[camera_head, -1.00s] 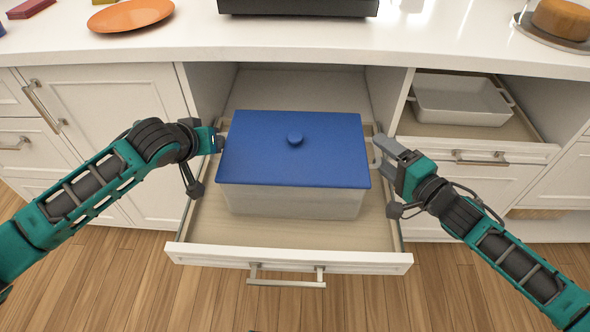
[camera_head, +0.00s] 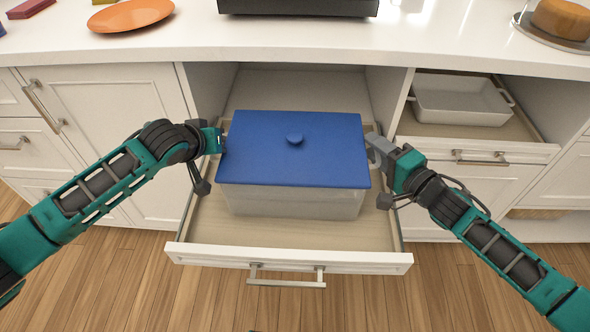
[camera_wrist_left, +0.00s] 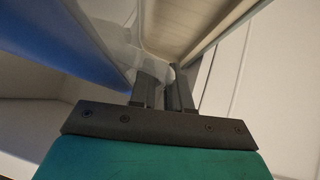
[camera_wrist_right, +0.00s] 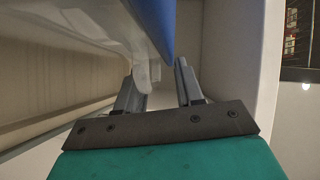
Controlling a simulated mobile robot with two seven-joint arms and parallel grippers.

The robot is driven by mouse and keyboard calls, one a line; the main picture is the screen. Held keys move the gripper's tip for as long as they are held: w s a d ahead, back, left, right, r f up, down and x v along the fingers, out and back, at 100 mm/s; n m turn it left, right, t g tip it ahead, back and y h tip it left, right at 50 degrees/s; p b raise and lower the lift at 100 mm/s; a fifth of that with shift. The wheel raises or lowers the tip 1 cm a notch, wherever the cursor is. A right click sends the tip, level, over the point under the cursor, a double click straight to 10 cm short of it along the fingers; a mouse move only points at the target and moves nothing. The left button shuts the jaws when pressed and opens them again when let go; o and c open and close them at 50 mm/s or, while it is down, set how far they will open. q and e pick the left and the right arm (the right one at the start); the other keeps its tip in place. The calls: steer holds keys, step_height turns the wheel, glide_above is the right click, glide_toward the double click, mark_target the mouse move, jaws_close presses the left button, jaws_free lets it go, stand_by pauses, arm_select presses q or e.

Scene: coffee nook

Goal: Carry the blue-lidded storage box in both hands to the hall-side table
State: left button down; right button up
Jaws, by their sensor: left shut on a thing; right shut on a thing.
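The storage box (camera_head: 292,202) has pale, translucent walls and a flat blue lid (camera_head: 290,160) with a round knob. It sits level in an open drawer (camera_head: 290,232). My left gripper (camera_head: 222,140) is shut on the box's left handle, at the lid's left edge; pale handle plastic shows at the fingers in the left wrist view (camera_wrist_left: 163,88). My right gripper (camera_head: 378,152) is shut on the right handle, just below the lid's right edge. In the right wrist view the pale right handle (camera_wrist_right: 146,76) is between the fingers. The left handle is mostly hidden in the head view.
The white counter (camera_head: 420,45) runs above and behind the drawer, with an orange plate (camera_head: 130,15) and a dark appliance (camera_head: 298,7). A second open drawer at right holds a white dish (camera_head: 460,100). Wooden floor (camera_head: 330,305) is clear in front. The hall-side table is not identifiable.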

jaws_close()
arm_select(q)
steer(key=shift+r, duration=0.15)
arm_select(e)
steer(key=shift+r, duration=0.15)
